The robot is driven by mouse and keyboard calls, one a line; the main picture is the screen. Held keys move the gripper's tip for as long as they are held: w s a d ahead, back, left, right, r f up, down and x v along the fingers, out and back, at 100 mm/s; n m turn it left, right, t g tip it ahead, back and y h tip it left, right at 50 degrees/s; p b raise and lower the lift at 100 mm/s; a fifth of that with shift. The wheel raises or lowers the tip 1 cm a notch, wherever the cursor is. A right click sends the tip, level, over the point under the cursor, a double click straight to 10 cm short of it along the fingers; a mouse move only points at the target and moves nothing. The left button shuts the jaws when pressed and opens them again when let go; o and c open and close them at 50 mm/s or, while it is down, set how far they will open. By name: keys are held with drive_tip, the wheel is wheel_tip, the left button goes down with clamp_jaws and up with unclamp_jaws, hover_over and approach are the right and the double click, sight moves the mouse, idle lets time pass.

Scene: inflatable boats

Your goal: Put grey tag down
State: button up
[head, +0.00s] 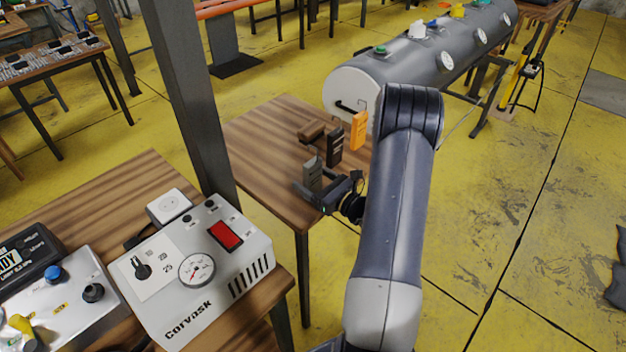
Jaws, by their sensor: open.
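The grey tag (313,173) stands upright at the near right part of a small wooden table (262,133). My gripper (318,191) is open at the tag's lower part, with its dark fingers close around or beside it. The fingers and wrist hide the tag's base, so I cannot tell whether they touch it. A black tag (335,147) stands just behind the grey tag, and an orange tag (358,131) stands farther back to the right, near my arm.
A brown block-like object (311,131) lies behind the grey tag. A large grey cylinder (400,72) with several coloured fittings stands beyond the table. A dark post (190,100) rises left of it. A Corvask box (200,270) sits on the front-left bench. The table's left part is clear.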

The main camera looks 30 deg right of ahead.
drive_tip(key=shift+r, duration=0.2)
drive_tip(key=b+v, duration=0.1)
drive_tip(key=v, duration=1.1)
drive_tip(key=shift+b, duration=0.3)
